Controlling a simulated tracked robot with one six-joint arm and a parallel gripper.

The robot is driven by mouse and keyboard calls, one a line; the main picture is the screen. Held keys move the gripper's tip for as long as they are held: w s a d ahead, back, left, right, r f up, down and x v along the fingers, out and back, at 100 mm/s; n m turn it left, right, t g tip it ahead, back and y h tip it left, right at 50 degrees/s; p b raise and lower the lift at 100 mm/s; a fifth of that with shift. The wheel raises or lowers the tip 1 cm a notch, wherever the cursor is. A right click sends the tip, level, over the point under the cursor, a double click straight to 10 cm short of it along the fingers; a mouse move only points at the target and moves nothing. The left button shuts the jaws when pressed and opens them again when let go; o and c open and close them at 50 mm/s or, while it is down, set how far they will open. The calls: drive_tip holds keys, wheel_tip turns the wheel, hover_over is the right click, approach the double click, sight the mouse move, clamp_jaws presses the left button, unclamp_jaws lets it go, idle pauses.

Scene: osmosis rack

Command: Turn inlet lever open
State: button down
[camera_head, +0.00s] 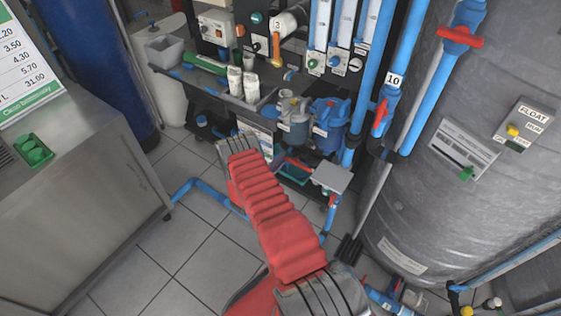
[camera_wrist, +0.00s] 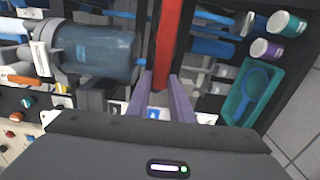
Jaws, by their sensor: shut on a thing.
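In the wrist view, a long red lever (camera_wrist: 168,40) runs from the top edge down to between the two pale purple fingers of my gripper (camera_wrist: 161,84). The gripper is shut on the lever's near end. A small white label with a blue mark lies by the fingers; I cannot read it. In the head view, my red arm reaches toward the rack, and its ribbed cover hides the gripper and the held lever.
A clear blue filter housing (camera_wrist: 95,50) stands left of the lever. A teal tray (camera_wrist: 252,95) and capped bottles are at right. In the head view, a large grey tank (camera_head: 440,200) stands right, a steel cabinet (camera_head: 75,190) left, with tiled floor between.

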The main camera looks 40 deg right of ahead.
drive_tip(key=shift+d+f, duration=0.1)
drive_tip(key=c, duration=1.6)
unclamp_jaws()
drive_tip(key=shift+o, duration=0.2)
drive_tip(key=v, duration=1.4)
drive_tip(key=shift+f, duration=0.1)
